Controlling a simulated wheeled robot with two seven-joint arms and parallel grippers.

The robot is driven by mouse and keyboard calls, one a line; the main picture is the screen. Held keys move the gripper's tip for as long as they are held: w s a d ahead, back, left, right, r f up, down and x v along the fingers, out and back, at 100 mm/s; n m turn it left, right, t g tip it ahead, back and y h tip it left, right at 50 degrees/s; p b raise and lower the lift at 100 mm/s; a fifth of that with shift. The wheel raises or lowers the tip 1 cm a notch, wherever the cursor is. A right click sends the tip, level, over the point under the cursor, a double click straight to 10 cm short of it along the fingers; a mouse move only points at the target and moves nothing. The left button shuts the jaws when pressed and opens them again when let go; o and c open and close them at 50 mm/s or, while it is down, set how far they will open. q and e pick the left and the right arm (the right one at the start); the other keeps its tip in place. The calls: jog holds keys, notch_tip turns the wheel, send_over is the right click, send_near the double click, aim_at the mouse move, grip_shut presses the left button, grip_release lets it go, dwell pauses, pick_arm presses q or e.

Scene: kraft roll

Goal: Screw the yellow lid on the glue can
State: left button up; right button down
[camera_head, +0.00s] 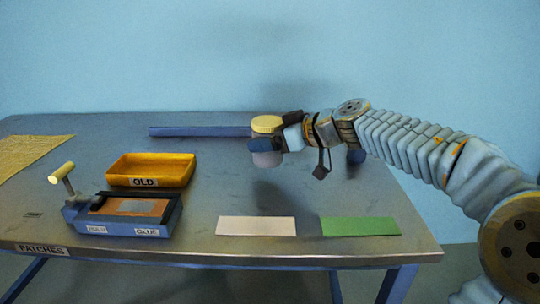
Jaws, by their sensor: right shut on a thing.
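The glue can (267,159) is a grey, roughly round body near the back middle of the table. The yellow lid (267,122) sits at its top; whether it is threaded on or only resting there cannot be told. My right gripper (268,138) reaches in from the right and is shut around the can just below the yellow. A dark finger crosses the front and hides the middle of the can and the seam under the lid. Whether the can touches the table is unclear. My left gripper is not in view.
A yellow tray marked OLD (150,171) and a blue box marked GLUE (128,214) with a yellow-topped handle (62,172) stand at left. A blue bar (200,131) lies at the back. Pink (257,226) and green (360,226) pads lie at the front.

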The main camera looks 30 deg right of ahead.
aim_at(270, 153)
jog(key=shift+r, duration=0.1)
jog(key=f, duration=0.1)
jog(key=f+b, duration=0.2)
jog(key=f, duration=0.1)
jog(key=shift+w+d+f, duration=0.1)
jog(key=shift+w+d, duration=0.1)
jog(key=shift+w, duration=0.15)
grip_release()
jog(key=shift+f, duration=0.1)
jog(key=shift+s+d+r, duration=0.1)
jog(key=shift+s+r, duration=0.05)
jog(key=shift+r, duration=0.1)
jog(key=p+v, duration=0.2)
jog(key=v, duration=0.9)
jog(key=shift+s, duration=0.3)
